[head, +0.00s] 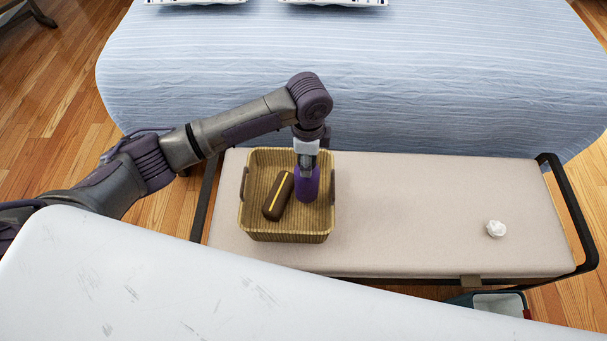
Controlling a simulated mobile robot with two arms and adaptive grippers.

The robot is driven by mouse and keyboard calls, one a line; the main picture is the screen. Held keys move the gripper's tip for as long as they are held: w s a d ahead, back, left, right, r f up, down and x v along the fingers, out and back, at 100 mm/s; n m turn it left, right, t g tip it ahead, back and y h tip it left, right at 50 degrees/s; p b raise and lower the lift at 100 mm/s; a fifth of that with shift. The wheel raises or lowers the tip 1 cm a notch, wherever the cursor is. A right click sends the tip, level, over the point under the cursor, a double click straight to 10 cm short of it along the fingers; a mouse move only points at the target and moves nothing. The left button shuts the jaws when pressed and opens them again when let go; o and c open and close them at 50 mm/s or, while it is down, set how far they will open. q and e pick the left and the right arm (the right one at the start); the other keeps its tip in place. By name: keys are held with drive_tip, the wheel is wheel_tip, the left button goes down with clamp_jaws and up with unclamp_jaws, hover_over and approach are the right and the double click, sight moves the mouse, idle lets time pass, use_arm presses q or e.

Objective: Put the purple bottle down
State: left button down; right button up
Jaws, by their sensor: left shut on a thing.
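The purple bottle (308,185) is upright inside a tan woven basket (286,238), near its right wall. My left gripper (306,168) points down from above and is shut on the top of the bottle. Whether the bottle's base touches the basket floor, I cannot tell. My right gripper is not in view.
A dark brown case with a yellow stripe (278,196) lies in the basket, left of the bottle. The basket stands on a beige bench (420,215) with a crumpled white ball (496,229) at right. A bed (420,80) stands behind; the bench's middle is clear.

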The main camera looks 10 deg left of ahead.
use_arm(q)
drive_tip(key=shift+f, duration=2.35)
drive_tip(key=c, duration=0.6)
unclamp_jaws()
wheel_tip(320, 180, up, 12)
drive_tip(key=shift+r+p, duration=0.15)
drive_tip(key=shift+p, duration=0.25)
